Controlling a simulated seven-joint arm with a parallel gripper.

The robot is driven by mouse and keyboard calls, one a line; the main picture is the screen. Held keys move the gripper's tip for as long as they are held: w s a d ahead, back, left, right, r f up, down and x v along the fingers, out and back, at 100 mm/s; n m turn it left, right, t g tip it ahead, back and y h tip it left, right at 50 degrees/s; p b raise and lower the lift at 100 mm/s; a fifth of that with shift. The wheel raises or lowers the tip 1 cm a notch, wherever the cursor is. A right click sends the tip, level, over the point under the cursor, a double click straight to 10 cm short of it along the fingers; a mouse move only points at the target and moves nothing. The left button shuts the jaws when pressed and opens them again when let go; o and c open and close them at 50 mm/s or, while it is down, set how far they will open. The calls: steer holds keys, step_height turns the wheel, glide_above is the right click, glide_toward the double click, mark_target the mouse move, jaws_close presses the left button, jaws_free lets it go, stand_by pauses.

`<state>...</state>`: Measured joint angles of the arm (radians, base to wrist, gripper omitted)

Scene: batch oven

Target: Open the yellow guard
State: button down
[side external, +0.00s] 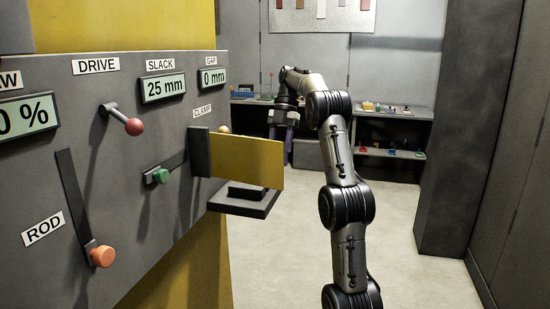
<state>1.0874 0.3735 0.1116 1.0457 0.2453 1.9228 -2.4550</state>
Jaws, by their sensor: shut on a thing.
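The yellow guard (245,160) is a flat plate standing out from the grey panel, with a dark hinge strip (200,151) at its left side. My gripper (282,143) is at the guard's outer right edge, fingers pointing down. It is shut on the guard near the upper corner. One finger shows just past the edge; the guard hides the lower part of the other. A small yellow knob (224,129) shows just above the guard.
The grey panel carries a red-knobbed DRIVE lever (133,126), a green-knobbed lever (161,176) and an orange-knobbed ROD lever (102,256). A dark ledge (242,202) juts out below the guard. Shelves (392,153) stand behind. The floor to the right is clear.

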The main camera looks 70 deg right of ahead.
steer(key=shift+d+r, duration=0.1)
steer(key=shift+d, duration=0.05)
steer(key=shift+c, duration=2.2)
jaws_free()
